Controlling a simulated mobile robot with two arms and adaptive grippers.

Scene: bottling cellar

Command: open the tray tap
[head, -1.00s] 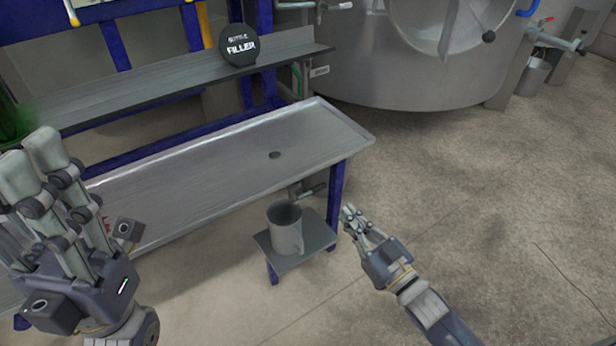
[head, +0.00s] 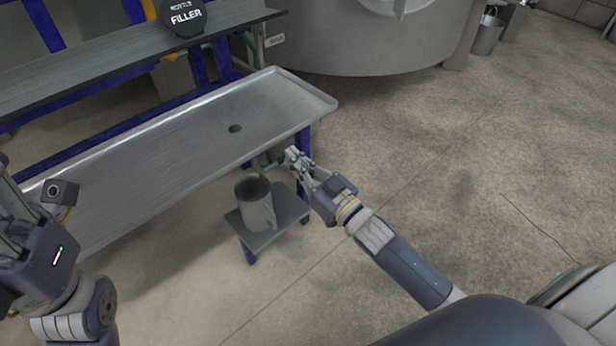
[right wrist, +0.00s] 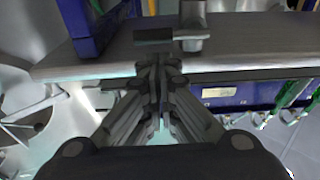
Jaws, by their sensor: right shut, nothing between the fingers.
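The steel tray (head: 180,155) is a long, shallow table with a round drain hole near its right end. My left gripper (head: 12,215) is cut off at the left edge.
A grey metal jug (head: 256,206) stands upright on a small stand (head: 285,213) below the tap. A blue table leg (head: 303,145) is close to my right gripper. A round bottle filler sign (head: 183,17) sits on the shelf behind.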

